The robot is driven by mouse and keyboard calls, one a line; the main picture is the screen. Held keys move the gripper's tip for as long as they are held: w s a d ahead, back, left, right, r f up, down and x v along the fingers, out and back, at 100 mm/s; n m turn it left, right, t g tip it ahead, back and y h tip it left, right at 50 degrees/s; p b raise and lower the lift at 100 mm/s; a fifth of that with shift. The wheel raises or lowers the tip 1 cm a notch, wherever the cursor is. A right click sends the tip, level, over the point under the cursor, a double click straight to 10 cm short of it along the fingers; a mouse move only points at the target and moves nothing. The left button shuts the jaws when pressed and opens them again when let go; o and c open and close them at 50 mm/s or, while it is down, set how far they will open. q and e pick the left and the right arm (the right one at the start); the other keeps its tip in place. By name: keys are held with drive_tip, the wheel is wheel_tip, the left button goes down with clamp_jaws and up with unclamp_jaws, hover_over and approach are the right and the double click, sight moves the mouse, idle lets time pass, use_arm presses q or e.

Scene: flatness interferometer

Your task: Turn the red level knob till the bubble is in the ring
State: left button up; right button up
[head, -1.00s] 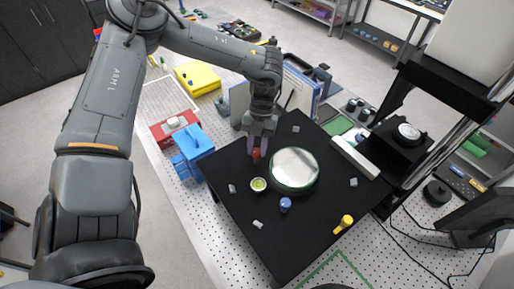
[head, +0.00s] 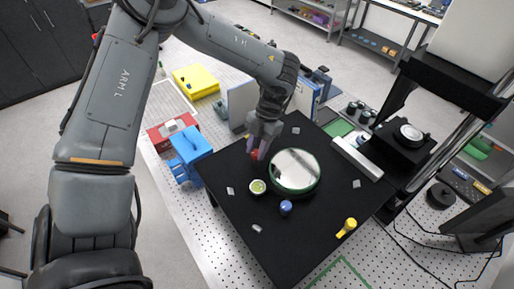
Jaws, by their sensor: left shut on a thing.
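The red level knob (head: 255,155) stands near the back left of the black plate (head: 262,240). My left gripper (head: 257,151) comes down on it from above, shut on the knob, and its fingers hide part of it. The round bubble level (head: 258,187) lies just in front of the knob, a green-yellow disc in a pale rim. The bubble and the ring are too small to tell apart. My right gripper is not in view.
A round mirror disc (head: 295,170) lies right of the knob. A blue knob (head: 286,207) and a yellow knob (head: 346,227) stand on the plate. A blue box (head: 190,147) is at left. A black column stand rises at right.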

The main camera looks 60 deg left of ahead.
use_arm(q)
drive_tip(key=o, duration=1)
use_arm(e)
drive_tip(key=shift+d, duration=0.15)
use_arm(q)
drive_tip(key=shift+w+r, duration=0.25)
drive_tip(key=shift+r, duration=0.15)
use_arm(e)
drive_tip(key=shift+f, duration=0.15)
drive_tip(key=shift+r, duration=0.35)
use_arm(q)
drive_tip(key=v, duration=0.9)
drive_tip(key=shift+w+a+r, duration=0.1)
drive_tip(key=shift+r, duration=0.3)
